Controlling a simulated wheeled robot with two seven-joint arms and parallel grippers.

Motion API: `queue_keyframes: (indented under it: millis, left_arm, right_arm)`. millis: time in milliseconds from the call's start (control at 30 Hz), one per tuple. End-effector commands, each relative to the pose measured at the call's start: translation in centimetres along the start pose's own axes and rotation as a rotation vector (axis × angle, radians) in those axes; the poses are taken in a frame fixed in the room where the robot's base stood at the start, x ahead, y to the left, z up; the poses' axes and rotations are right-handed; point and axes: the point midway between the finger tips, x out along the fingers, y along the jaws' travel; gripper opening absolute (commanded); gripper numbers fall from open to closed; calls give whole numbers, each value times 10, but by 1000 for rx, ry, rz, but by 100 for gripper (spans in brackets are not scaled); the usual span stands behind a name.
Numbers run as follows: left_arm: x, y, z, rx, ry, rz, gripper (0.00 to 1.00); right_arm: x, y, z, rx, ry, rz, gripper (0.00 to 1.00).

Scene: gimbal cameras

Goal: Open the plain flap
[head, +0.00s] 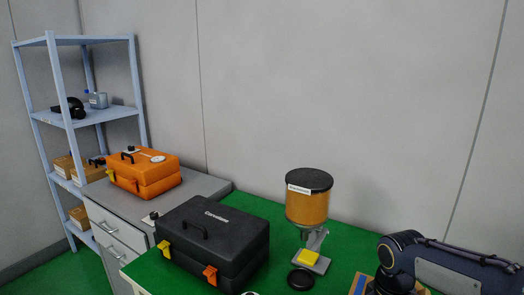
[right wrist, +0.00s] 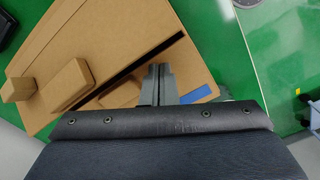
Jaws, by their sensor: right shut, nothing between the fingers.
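A cardboard box (right wrist: 130,35) with brown panels lies under my right gripper in the right wrist view. A dark narrow gap runs slantwise between its panels. A blue strip (right wrist: 196,94) marks the panel on the near right side; the panel beyond the gap looks plain. My right gripper (right wrist: 158,70) is shut and empty, its fingertips over the box close to the gap. Whether they touch the cardboard I cannot tell. In the head view only a corner of the box (head: 371,274) shows at the bottom, mostly hidden by my right arm. My left gripper is not in view.
Brown blocks (right wrist: 80,84) lie on the box's left part. On the green table (head: 248,206) stand a black case (head: 213,240), an amber-filled dispenser (head: 306,208) and a black disc (head: 300,279). An orange case (head: 146,177) and shelf (head: 95,115) are at left.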

Motion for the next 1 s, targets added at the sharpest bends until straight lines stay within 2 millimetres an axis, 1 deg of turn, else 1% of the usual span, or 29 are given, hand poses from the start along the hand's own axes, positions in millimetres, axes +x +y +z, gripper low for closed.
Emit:
queue_keyframes:
  millis: [1000]
  left_arm:
    - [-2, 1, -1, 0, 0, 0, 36]
  right_arm:
    - [0, 25, 43, 2, -1, 0, 0]
